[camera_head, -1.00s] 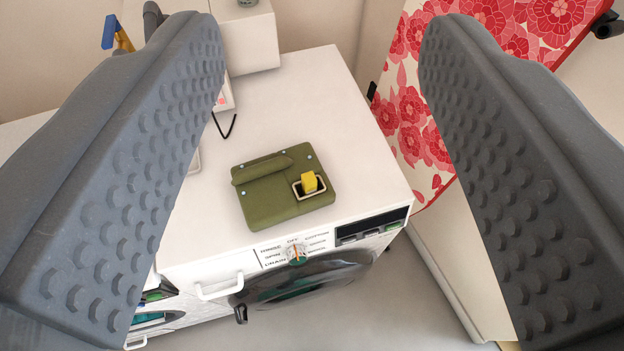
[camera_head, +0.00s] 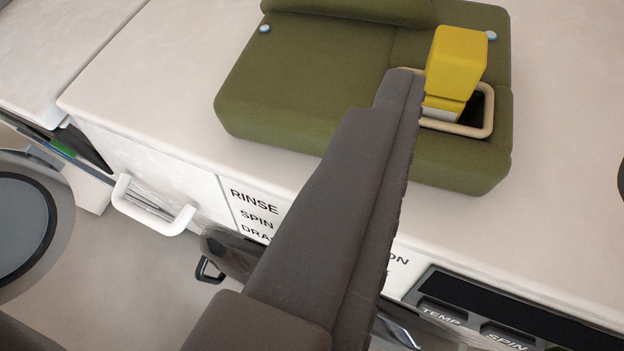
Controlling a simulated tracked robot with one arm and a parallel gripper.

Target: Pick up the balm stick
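The yellow balm stick (camera_head: 456,64) stands a little tilted in a beige-rimmed slot (camera_head: 484,125) of a green padded holder (camera_head: 290,100). Its lower end is inside the slot. The holder lies on top of a white washing machine (camera_head: 570,170). One dark finger of my gripper (camera_head: 401,88) reaches up through the middle of the view. Its tip is just left of the balm stick in the picture; I cannot tell whether they touch. Its bumpy inner side faces right with nothing pressed along it. The other finger is out of view.
The machine's front edge carries a control panel (camera_head: 480,310) at lower right and a white handle (camera_head: 150,205) at left. A round door (camera_head: 25,230) shows at the far left. The white top right of the holder is mostly clear.

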